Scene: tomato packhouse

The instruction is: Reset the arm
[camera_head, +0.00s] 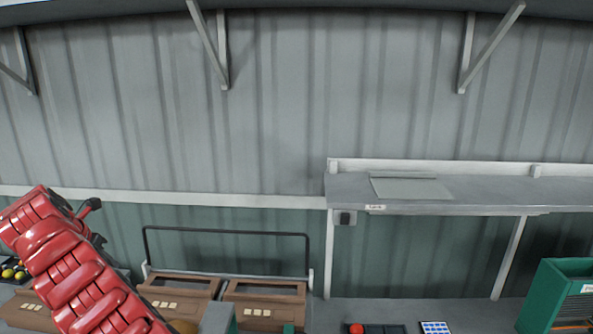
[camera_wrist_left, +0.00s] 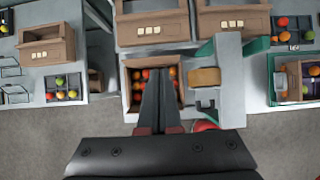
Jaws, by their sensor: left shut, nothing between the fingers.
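My left gripper (camera_wrist_left: 160,72) shows in the left wrist view. Its two dark fingers lie together, shut with nothing between them. Behind the fingertips is a wooden-looking crate (camera_wrist_left: 133,112) with red and orange tomatoes, which the fingers partly cover. I cannot tell whether the fingers touch it; they appear apart from it. In the head view I cannot make out the left gripper's fingertips. My right gripper is in neither view.
In the head view, brown boxes (camera_head: 265,315) stand low at the middle, a grey shelf (camera_head: 480,190) is on the wall at right, and a green crate (camera_head: 537,297) is at the lower right. In the wrist view, a grey stand (camera_wrist_left: 229,75) is right of the fingers; the grey floor (camera_wrist_left: 45,145) is clear.

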